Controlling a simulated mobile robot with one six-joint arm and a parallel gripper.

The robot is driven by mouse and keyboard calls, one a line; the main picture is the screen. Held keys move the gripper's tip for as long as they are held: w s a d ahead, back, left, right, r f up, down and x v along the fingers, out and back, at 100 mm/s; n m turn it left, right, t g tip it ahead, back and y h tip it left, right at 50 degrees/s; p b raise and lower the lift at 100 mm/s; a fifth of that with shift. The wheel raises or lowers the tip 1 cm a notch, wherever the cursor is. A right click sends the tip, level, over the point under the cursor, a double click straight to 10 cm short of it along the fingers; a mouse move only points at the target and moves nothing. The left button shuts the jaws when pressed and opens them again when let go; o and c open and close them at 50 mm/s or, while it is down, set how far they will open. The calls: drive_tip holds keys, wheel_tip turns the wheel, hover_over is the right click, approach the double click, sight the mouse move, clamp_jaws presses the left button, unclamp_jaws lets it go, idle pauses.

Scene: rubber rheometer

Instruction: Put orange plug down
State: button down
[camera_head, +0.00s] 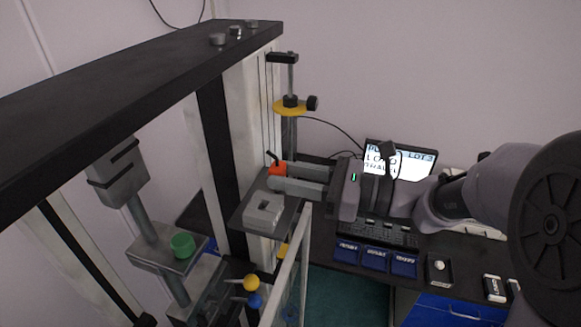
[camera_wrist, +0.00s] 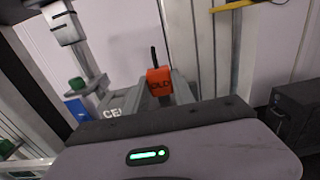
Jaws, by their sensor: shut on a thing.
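The orange plug (camera_head: 277,169) is between the fingertips of my gripper (camera_head: 278,176), beside the machine's upright and near the grey shelf plate (camera_head: 238,212). It is a small orange block with a dark pin standing up from it. In the wrist view the orange plug (camera_wrist: 159,82) shows dark lettering, and my gripper (camera_wrist: 160,92) is shut on it. I cannot tell whether the plug touches anything below it.
A light grey block (camera_head: 263,211) sits on the shelf plate. A green cylinder (camera_head: 182,244) is on a metal block at left. A yellow collar (camera_head: 291,108) is on the rod above. Blue bins (camera_head: 375,258) and a screen (camera_head: 400,160) are on the bench.

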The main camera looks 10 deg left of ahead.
drive_tip(key=shift+s+f, duration=0.1)
drive_tip(key=shift+f, duration=0.1)
drive_tip(key=c, duration=1.3)
unclamp_jaws()
drive_tip(key=shift+c, duration=0.2)
drive_tip(key=shift+r, duration=0.1)
